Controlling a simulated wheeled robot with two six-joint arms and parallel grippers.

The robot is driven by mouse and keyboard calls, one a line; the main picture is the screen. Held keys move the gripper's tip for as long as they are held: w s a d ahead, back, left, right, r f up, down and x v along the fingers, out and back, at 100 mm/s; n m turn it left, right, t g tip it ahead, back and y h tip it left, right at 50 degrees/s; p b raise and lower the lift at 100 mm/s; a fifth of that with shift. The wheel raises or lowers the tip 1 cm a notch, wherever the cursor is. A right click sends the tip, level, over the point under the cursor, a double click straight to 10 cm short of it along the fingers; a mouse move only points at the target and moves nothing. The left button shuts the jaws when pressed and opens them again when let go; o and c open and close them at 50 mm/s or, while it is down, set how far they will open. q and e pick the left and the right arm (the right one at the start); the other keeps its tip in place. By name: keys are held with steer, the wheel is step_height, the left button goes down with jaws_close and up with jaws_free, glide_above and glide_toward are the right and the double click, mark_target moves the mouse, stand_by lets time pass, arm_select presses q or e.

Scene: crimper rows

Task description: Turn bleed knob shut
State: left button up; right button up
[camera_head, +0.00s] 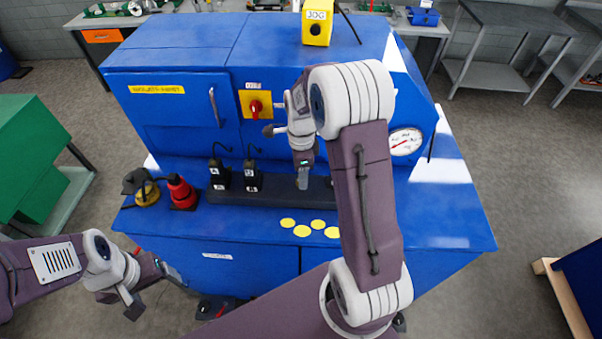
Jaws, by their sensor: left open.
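No knob that I can read as the bleed knob stands out. A red rotary knob (255,105) sits on a yellow plate on the front of the blue machine (180,120). A round white gauge (404,142) is on the machine's right side, partly beside my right arm. My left gripper (153,290) is open and empty at the lower left, in front of the machine and apart from it. My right gripper (304,180) points down over the dark strip on the machine's ledge. Its finger gap is not clear, and its arm hides part of the machine front.
On the ledge stand a red cone-shaped part (181,192), a black part with a yellow base (146,192) and two black blocks (219,177). Several yellow discs (302,231) lie at the ledge's front. A green cabinet (28,150) stands left. Open floor (500,140) lies right.

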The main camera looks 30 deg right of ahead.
steer(key=shift+s+a+f, duration=0.25)
steer(key=shift+s+f, duration=0.1)
steer(key=shift+f, duration=0.4)
steer(key=shift+w+d+f, duration=0.1)
steer(key=shift+w+d, duration=0.05)
steer(key=shift+w, duration=0.1)
steer(key=c, duration=0.5)
jaws_close()
arm_select(q)
steer(key=shift+s+a+r, duration=0.1)
steer(key=shift+s+r, duration=0.1)
steer(key=shift+r, duration=0.05)
